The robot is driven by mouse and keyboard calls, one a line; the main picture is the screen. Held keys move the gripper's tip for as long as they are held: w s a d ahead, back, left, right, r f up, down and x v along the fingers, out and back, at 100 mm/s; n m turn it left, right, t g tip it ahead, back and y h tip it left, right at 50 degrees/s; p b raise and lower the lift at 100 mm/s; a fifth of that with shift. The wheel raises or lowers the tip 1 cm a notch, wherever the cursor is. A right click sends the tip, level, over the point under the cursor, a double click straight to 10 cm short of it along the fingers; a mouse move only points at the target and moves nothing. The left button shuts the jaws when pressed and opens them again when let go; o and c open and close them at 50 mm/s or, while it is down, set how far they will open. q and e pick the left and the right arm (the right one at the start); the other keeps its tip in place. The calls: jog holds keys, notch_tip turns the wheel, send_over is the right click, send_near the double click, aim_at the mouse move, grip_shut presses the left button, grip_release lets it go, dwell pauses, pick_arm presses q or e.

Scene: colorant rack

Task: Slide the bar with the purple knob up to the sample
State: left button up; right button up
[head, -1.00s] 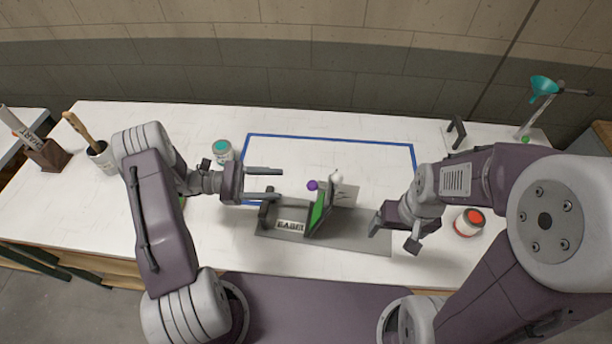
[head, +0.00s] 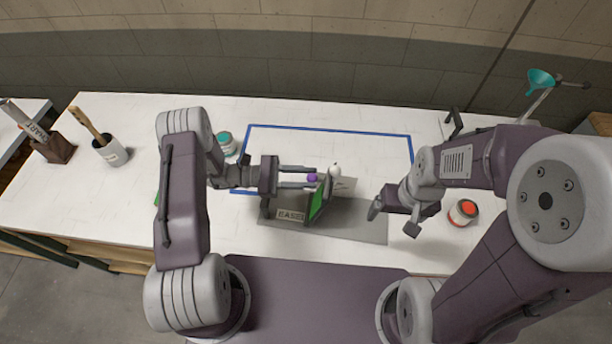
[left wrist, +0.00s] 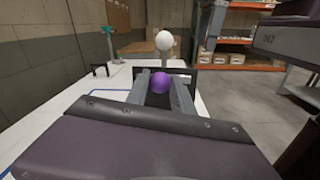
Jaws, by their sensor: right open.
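The purple knob (head: 312,177) tops a bar beside a green panel (head: 317,203) on the grey easel base (head: 360,232). My left gripper (head: 314,178) has one finger on each side of the knob, very close to it. In the left wrist view the knob (left wrist: 161,83) sits between the fingertips; I cannot tell whether both touch it. A white knob (head: 334,169) stands just right of the purple one. I cannot tell which piece is the sample. My right gripper (head: 392,222) is open and empty, right of the easel.
A blue outline (head: 330,130) marks the table behind the easel. A teal-lidded jar (head: 225,142) stands behind my left arm, and a red-topped jar (head: 463,211) right of my right gripper. A brush cup (head: 112,152) is at far left. The back middle is clear.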

pick_arm(q)
grip_shut()
dwell(1.0)
jog(key=f+b, duration=0.2)
jog(key=a+f+b, duration=0.1)
jog(key=f+b, duration=0.2)
jog(key=shift+w+a+f, duration=0.1)
jog(key=shift+a, duration=0.1)
jog(key=o, duration=0.8)
grip_release()
